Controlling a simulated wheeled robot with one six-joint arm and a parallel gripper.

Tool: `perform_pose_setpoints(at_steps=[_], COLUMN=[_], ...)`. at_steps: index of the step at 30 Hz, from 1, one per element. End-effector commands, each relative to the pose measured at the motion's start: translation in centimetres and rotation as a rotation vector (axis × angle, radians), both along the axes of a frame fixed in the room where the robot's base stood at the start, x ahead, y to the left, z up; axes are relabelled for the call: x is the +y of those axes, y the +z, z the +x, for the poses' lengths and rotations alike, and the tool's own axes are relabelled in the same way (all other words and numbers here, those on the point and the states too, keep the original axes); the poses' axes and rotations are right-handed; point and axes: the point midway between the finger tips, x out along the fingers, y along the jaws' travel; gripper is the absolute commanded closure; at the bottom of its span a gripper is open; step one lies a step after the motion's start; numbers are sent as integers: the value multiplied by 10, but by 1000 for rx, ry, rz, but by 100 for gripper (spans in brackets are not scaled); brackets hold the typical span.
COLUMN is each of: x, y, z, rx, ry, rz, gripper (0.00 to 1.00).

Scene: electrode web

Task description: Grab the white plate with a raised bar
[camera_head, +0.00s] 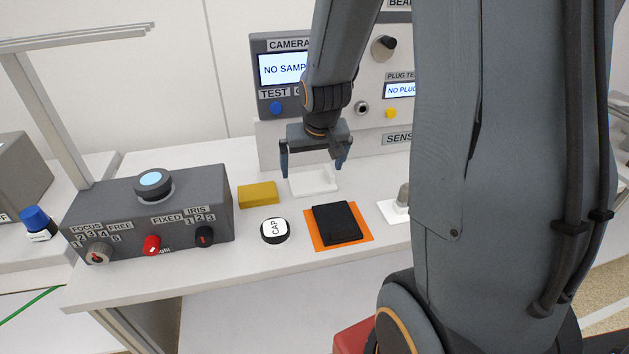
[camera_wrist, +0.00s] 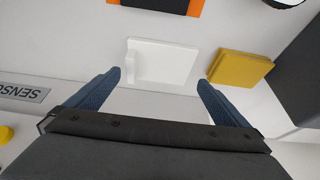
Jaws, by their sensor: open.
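The white plate with a raised bar (camera_head: 314,184) lies flat on the white bench below my gripper. In the wrist view the white plate (camera_wrist: 165,63) is ahead of the fingertips, with its raised bar along the left side. My gripper (camera_head: 315,174) is open and points down, its two blue fingers apart. In the wrist view my gripper (camera_wrist: 160,82) has nothing between its fingers. In the head view the fingers partly overlap the plate's back area; whether they touch it I cannot tell.
A yellow block (camera_head: 258,195) lies left of the plate. A black pad on an orange mat (camera_head: 366,237) and a round cap (camera_head: 275,231) are in front. A grey control box (camera_head: 150,215) stands left, an instrument panel (camera_head: 277,44) behind. A white-based post (camera_head: 395,211) is right.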

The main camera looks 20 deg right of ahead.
Motion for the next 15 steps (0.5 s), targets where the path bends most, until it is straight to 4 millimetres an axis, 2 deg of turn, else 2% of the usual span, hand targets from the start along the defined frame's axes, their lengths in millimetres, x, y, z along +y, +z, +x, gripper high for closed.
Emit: perform_pose_setpoints(at_steps=[9,15], x=[-5,-5], y=[-34,-41], z=[14,17], rx=[4,1], ry=[-1,-4], rz=[0,1], gripper=[0,0])
